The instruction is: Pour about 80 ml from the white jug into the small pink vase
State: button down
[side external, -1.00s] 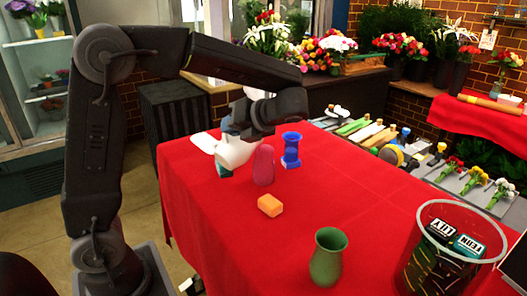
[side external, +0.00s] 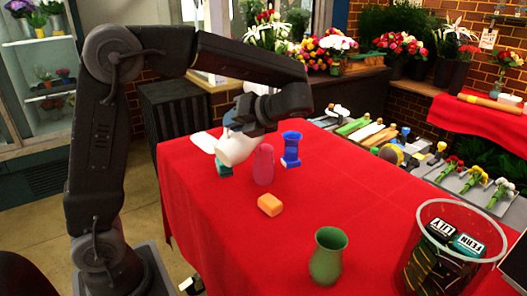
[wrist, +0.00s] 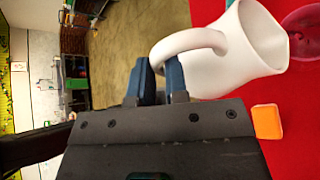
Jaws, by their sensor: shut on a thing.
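The white jug (side external: 236,148) is held above the left part of the red table, behind and left of the small pink vase (side external: 263,167). My gripper (wrist: 160,84) is shut on the jug's handle. In the wrist view the jug (wrist: 238,62) has its mouth turned toward the pink vase (wrist: 303,30), which is partly cut off by the frame edge. The pink vase stands upright on the table. No stream of liquid shows, and the level inside the jug and the vase cannot be seen.
A blue vase (side external: 291,150) stands just right of the pink one. An orange block (side external: 270,204) lies in front. A green vase (side external: 327,257) and a clear bin (side external: 455,255) stand nearer the camera. A dark green object (side external: 223,170) sits below the jug. The table's right middle is clear.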

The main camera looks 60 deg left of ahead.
aim_at(219, 147)
jog(key=shift+w+a+r+m+g, duration=0.15)
jog(key=shift+w+r+m+g, duration=0.2)
jog(key=shift+w, duration=0.3)
jog(key=shift+w+r, duration=0.1)
jog(key=shift+r, duration=0.05)
dwell(0.5)
jog(key=shift+s+d+f, duration=0.15)
jog(key=shift+s+f, duration=0.1)
jog(key=shift+s, duration=0.4)
jog(key=shift+s+d+f, duration=0.1)
jog(key=shift+s+f, duration=0.15)
jog(key=shift+s, duration=0.35)
jog(key=shift+s+d+f+n+t, duration=0.1)
jog(key=shift+s+f+n+t, duration=0.4)
jog(key=shift+f+n+t, duration=0.35)
jog(key=shift+s+d+f+n+t, duration=0.1)
jog(key=shift+s+f+n+t, duration=0.2)
jog(key=shift+f, duration=0.25)
jog(key=shift+s+a+f+n+t, duration=0.1)
jog(key=shift+s+f+n+t, duration=0.2)
jog(key=shift+f+t, duration=0.2)
jog(key=shift+s+d+f+n+t, duration=0.1)
jog(key=shift+s+f+n+t, duration=0.1)
jog(key=shift+f+n+t, duration=0.25)
jog(key=shift+f, duration=0.15)
